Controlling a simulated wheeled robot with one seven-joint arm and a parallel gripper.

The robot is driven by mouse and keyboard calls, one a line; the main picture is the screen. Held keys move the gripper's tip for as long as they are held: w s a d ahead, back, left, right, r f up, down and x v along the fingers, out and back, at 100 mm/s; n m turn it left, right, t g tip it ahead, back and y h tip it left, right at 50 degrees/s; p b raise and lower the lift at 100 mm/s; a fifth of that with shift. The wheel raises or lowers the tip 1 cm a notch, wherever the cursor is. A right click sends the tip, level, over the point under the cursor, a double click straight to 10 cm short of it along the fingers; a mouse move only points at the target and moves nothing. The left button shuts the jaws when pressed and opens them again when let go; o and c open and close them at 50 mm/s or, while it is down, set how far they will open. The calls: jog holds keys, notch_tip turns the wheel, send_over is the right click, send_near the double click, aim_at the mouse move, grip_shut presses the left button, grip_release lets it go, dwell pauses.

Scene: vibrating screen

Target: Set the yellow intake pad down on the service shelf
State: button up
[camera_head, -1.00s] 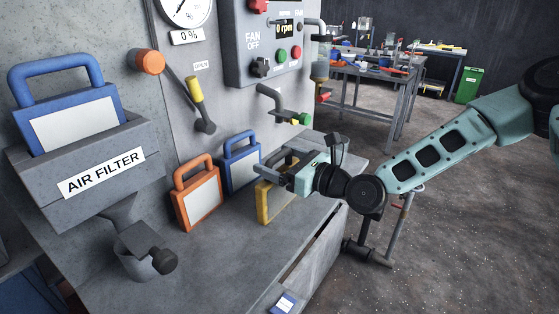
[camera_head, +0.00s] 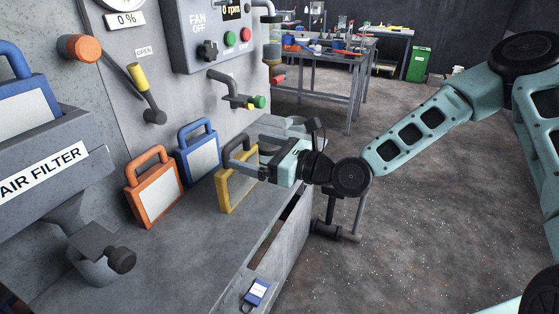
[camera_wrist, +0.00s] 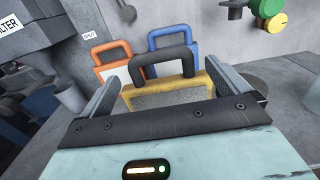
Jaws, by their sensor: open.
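The yellow intake pad (camera_head: 235,185) stands upright on the grey service shelf (camera_head: 190,255), leaning slightly back, at the right end of a row of pads. It has a yellow frame, a grey mesh face and a dark handle. My gripper (camera_head: 240,172) is right at the yellow pad in the head view. In the wrist view the open fingers (camera_wrist: 168,95) are spread to either side of the pad (camera_wrist: 165,92), with its dark handle (camera_wrist: 163,60) between them. I cannot tell whether a finger touches the pad.
An orange-framed pad (camera_head: 153,190) and a blue-framed pad (camera_head: 198,152) stand to the left on the shelf. The air filter housing (camera_head: 45,165) holds another blue pad. A lever with a yellow grip (camera_head: 137,78) and a green-tipped valve (camera_head: 258,102) project from the wall. A small blue tag (camera_head: 255,293) lies near the front edge.

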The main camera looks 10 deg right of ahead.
jog(key=v, duration=0.6)
jog(key=s+a+f+n+g+h, duration=0.2)
jog(key=s+f+n+g+h, duration=0.65)
jog(key=s+f+n, duration=0.7)
jog(key=s+d+r+n+g+h, duration=0.1)
jog(key=s+d+r+n+h, duration=0.1)
jog(key=s+r+n, duration=0.3)
jog(key=s+d+r+n+g+h, duration=0.1)
jog(key=s+d+r+n+h, duration=0.2)
jog(key=r+n, duration=0.6)
jog(key=s+n, duration=0.2)
jog(key=n, duration=0.1)
jog(key=shift+s+r+n+b, duration=0.2)
jog(key=shift+s+n+b, duration=0.1)
jog(key=shift+n+b, duration=0.1)
